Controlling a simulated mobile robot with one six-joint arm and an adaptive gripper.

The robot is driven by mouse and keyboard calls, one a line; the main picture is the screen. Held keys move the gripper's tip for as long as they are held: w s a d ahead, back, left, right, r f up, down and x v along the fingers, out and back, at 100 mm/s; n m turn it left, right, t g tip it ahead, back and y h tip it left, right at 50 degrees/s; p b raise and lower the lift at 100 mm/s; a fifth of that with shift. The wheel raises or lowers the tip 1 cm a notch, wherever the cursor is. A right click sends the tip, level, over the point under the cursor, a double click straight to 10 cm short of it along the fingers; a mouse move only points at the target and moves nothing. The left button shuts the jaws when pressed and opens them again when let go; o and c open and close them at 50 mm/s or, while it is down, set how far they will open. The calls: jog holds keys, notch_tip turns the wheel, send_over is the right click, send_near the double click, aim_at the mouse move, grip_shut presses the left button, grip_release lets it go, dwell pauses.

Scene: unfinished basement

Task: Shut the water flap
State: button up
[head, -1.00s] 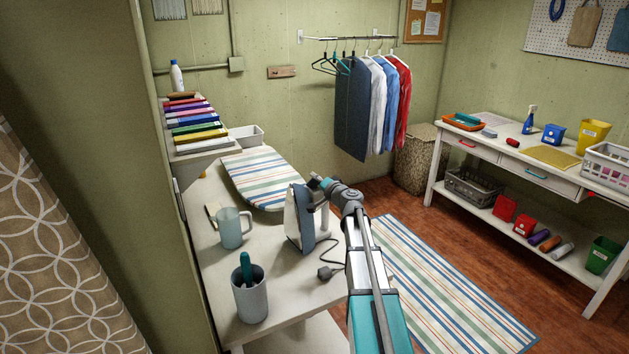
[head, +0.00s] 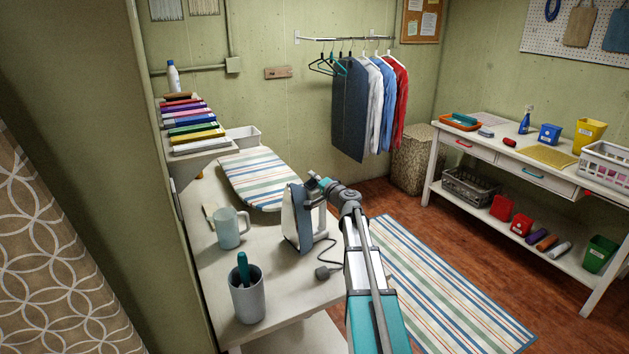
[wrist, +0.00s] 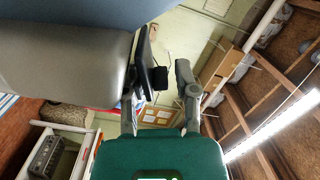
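A blue and grey iron (head: 293,220) stands upright on its heel on the white table (head: 285,300). My gripper (head: 318,184) is at the upper right of the iron, close to its nose. In the wrist view, the iron's grey and blue body (wrist: 65,70) fills the upper left. My gripper's two fingers (wrist: 168,85) are apart there, with a small black piece (wrist: 160,78) near the left finger. I cannot tell if that piece is the water flap or a finger pad, nor whether a finger touches the iron. The flap is not clearly visible in the head view.
A mug (head: 229,228), a grey cup (head: 247,296) with a teal-handled tool and a striped ironing board (head: 262,180) share the table. The iron's plug (head: 324,272) lies near its right edge. A striped rug (head: 450,285) covers clear floor to the right.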

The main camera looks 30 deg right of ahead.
aim_at(307, 187)
jog(key=shift+a+n, duration=0.1)
jog(key=shift+n, duration=0.2)
jog(key=n, duration=0.2)
jog(key=a+r+n+p, duration=0.1)
jog(key=n, duration=0.2)
jog(key=shift+s+a+r, duration=0.1)
jog(key=shift+a+r, duration=0.05)
jog(key=n, duration=0.2)
jog(key=a+n, duration=0.1)
jog(key=n, duration=0.1)
jog(key=shift+s+a+r+p, duration=0.1)
jog(key=shift+a+r+p, duration=0.1)
jog(key=shift+p, duration=0.2)
jog(key=shift+s+n, duration=0.15)
jog(key=shift+n, duration=0.15)
jog(key=s+d, duration=0.2)
jog(key=s, duration=1.1)
jog(key=s+a+f+n+g+y+p, duration=0.2)
jog(key=s+a+f+n+g, duration=0.1)
jog(key=a, duration=0.6)
jog(key=s+a+f+n+g+y+p, duration=0.1)
jog(key=s+a+g, duration=0.4)
jog(key=a, duration=0.5)
jog(key=shift+a+f+n+y+p, duration=0.3)
jog(key=shift+f+n+y, duration=0.3)
jog(key=shift+f+n, duration=0.45)
jog(key=shift+d, duration=0.1)
